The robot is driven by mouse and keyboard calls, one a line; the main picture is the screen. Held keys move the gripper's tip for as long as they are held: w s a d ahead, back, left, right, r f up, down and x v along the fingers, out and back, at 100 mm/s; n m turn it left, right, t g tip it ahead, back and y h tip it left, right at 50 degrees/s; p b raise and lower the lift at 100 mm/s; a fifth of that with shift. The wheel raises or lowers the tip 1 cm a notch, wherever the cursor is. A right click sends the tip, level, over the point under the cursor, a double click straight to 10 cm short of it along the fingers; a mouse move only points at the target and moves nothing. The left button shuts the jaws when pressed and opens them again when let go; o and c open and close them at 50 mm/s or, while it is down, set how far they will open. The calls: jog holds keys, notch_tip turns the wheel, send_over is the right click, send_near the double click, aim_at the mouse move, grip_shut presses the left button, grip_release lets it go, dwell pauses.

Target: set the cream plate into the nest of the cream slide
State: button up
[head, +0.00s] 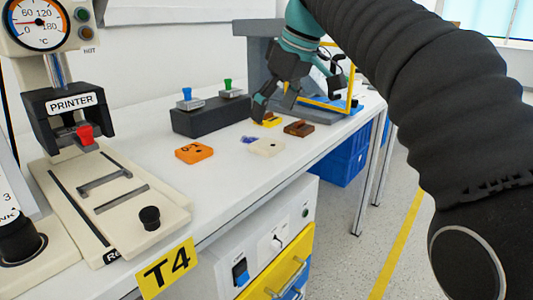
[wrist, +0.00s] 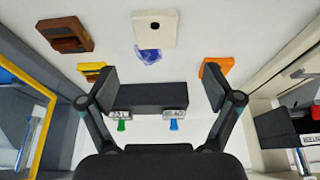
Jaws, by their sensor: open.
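The cream plate (head: 267,147), a small flat piece with a dark hole, lies on the white bench right of the orange plate. It also shows at the top of the wrist view (wrist: 168,37). The cream slide (head: 160,221) lies under the printer at the left of the head view, with a black knob at its front. Its nest (head: 104,181) looks like a grey-edged recess and appears empty. My gripper (head: 297,97) is open and empty above the bench, beyond the cream plate. In the wrist view its spread fingers (wrist: 158,82) have the plate farther up the picture, apart from them.
An orange plate (head: 194,153), a yellow plate (head: 270,120) and a brown plate (head: 299,129) lie nearby. A small purple-blue item (head: 249,139) touches or nearly touches the cream plate. A dark block (head: 212,116) holds two stamps. The printer (head: 71,104) overhangs the slide.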

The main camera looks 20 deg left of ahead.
aim_at(262, 142)
jog(key=shift+w+b+x, duration=0.15)
jog(key=shift+b+x, duration=0.4)
jog(key=shift+x, duration=1.35)
jog(key=shift+w+b+x, duration=0.15)
jog(key=shift+b+x, duration=0.35)
jog(key=shift+x, duration=1.4)
jog(key=shift+f, duration=0.2)
jog(key=c, duration=1.2)
jog(key=shift+c, duration=0.2)
jog(key=shift+r, duration=0.15)
